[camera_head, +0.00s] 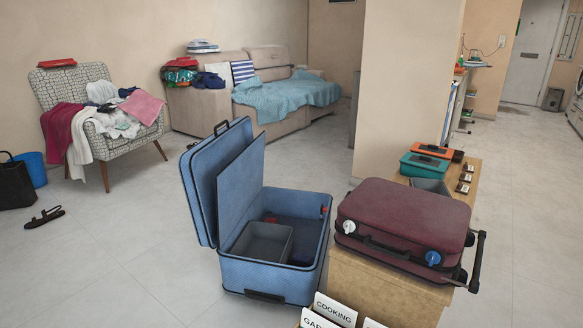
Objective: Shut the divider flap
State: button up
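A blue suitcase (270,278) stands open in the middle of the view, apparently on the floor. Its lid (196,190) is raised at the left. A flat blue divider flap (240,178) stands up steeply in front of the lid, apart from the open base. Inside the base, a grey open box (264,242) sits at the left front. A small red thing (271,217) lies behind it, and another red piece (323,211) is at the right wall. My gripper is not in view.
A closed burgundy suitcase (403,217) lies on a wooden unit (385,295) close to the right. Labelled cards, one reading COOKING (335,309), stand in front. A patterned armchair (120,147) with clothes and a sofa (200,108) are behind. The left floor (110,250) is mostly clear.

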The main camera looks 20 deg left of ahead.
aim_at(238, 183)
jog(key=i+j, duration=0.1)
jog(key=j, duration=0.5)
jog(key=i+j, duration=0.1)
jog(key=j, duration=0.45)
jog(key=i+j, duration=0.1)
jog(key=j, duration=0.5)
jog(key=i+j, duration=0.15)
jog(key=j, duration=0.45)
jog(key=i+j+z, duration=0.1)
jog(key=j, duration=0.5)
jog(key=i+j, duration=0.2)
jog(key=j, duration=0.2)
jog(key=i+j, duration=0.2)
jog(key=j, duration=0.2)
jog(key=i+j, duration=0.2)
jog(key=j, duration=0.2)
jog(key=i+l+u, duration=0.1)
jog(key=i, duration=0.45)
